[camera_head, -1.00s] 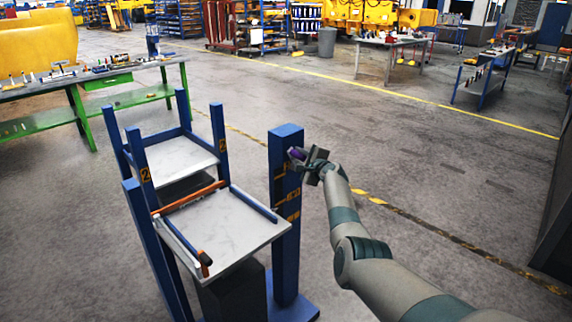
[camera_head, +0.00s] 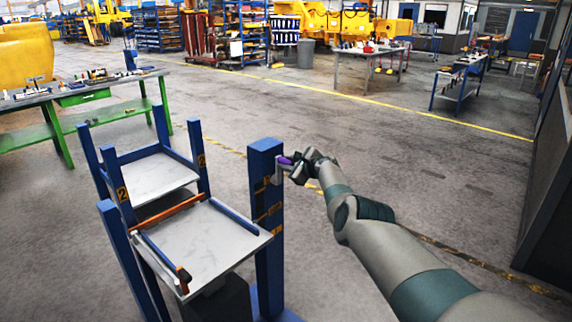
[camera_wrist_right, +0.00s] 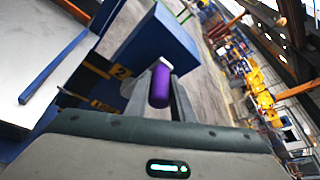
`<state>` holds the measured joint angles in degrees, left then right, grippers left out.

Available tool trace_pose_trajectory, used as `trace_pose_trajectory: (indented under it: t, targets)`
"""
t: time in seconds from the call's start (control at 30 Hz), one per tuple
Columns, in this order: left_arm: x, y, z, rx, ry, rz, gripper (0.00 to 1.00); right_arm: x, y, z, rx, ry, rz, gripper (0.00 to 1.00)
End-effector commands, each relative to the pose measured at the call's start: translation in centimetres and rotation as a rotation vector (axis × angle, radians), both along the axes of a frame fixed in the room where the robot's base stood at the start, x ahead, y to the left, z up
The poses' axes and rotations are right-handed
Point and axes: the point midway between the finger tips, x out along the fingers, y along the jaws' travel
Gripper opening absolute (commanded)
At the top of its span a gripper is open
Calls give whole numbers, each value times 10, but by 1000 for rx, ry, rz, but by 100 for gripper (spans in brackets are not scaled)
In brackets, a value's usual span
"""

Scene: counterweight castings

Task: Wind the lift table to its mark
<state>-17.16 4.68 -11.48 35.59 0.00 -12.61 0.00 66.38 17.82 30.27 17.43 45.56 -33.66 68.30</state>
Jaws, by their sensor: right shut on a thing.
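The lift table's pale top (camera_head: 195,245) stands beside a blue post (camera_head: 266,215) that carries orange numbered marks; one reads 2 in the wrist view. A crank with a purple handle (camera_head: 284,160) sits on the upper post, on the side toward my right arm. My right gripper (camera_head: 290,165) is shut on this handle. In the right wrist view the purple handle (camera_wrist_right: 160,86) stands between the two grey fingers, with the blue post (camera_wrist_right: 157,45) behind it. Which mark the top is level with, I cannot tell. My left gripper is not in view.
An orange bar (camera_head: 168,213) lies across the table's back edge, and blue rails edge its sides. A second pale platform (camera_head: 150,178) in a blue frame stands behind. A green workbench (camera_head: 85,122) stands at the left. The floor right of the post is open.

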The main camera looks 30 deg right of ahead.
Motion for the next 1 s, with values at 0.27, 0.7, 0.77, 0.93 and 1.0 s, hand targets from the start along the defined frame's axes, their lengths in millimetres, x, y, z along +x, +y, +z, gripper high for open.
trace_pose_trajectory:
  t: [0.27,0.7,0.77,0.93,1.0]
  targets:
    - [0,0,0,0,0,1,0,1,-5,6,-4,-8,-8,0]
    - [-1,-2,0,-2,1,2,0,0,-2,2,-2,-2,-3,40]
    - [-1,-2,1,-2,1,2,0,0,-1,2,-2,-1,-3,40]
    - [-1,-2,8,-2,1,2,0,-3,-1,3,-2,-1,-2,40]
    - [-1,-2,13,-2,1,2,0,-5,-1,5,-2,-1,-2,40]
